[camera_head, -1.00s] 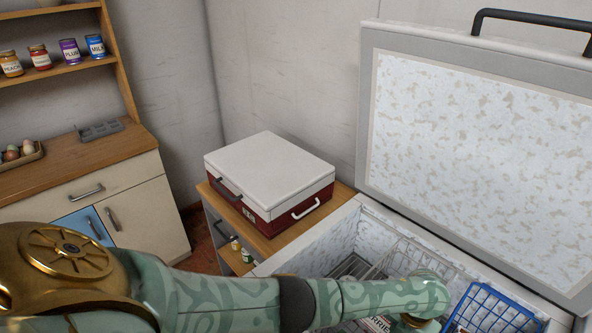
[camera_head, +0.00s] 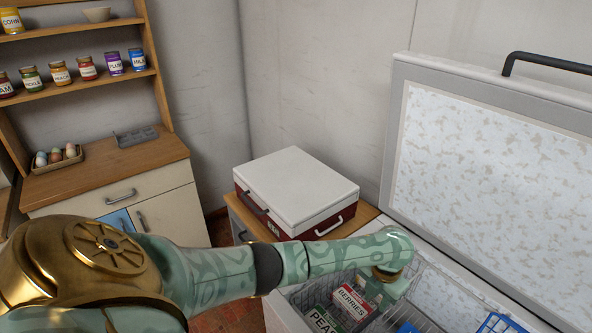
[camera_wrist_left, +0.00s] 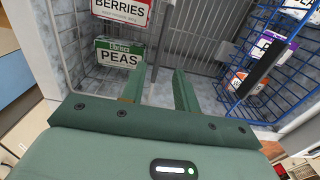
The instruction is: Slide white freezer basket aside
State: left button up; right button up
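The white freezer basket (camera_head: 429,287) is a wire basket inside the chest freezer, partly hidden by my left arm in the head view. It holds a red-and-white BERRIES box (camera_head: 350,301) and a green PEAS box (camera_head: 323,321). Its wires show at the left of the left wrist view (camera_wrist_left: 57,40), beside both boxes. My left gripper (camera_head: 372,291) is down at the basket, just right of the BERRIES box. In the left wrist view its two fingers (camera_wrist_left: 160,78) stand apart with a gap between them. Whether they touch the basket is unclear. My right gripper is out of view.
A blue wire basket (camera_wrist_left: 262,45) with jars or packs stands at the right inside the freezer. The freezer lid (camera_head: 490,150) is raised behind. A red-and-white cool box (camera_head: 297,190) sits on a wooden stand left of the freezer.

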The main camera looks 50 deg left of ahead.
pick_arm(q)
notch_tip(320, 180, up, 7)
jog(key=p, duration=0.3)
jog(key=s+d+f+n+t+b, duration=0.1)
jog(key=s+d+f+n, duration=0.4)
jog(key=s+f+n, duration=0.15)
jog(key=s+a+f+n+t, duration=0.1)
jog(key=s+n, duration=0.2)
jog(key=n, duration=0.2)
jog(key=s+a+f+n+t, duration=0.1)
jog(key=s+n, duration=0.2)
jog(key=n, duration=0.1)
jog(key=s+a+f+n+t, duration=0.1)
jog(key=s+n, duration=0.3)
jog(key=n, duration=0.1)
jog(key=shift+f+n, duration=0.35)
jog(key=s+a+f+n+t+y, duration=0.1)
jog(key=s+a+n+y, duration=0.1)
jog(key=s+a+n, duration=0.3)
jog(key=shift+s+a+f+n+b, duration=0.4)
jog(key=shift+s+n, duration=0.45)
jog(key=shift+n, duration=0.45)
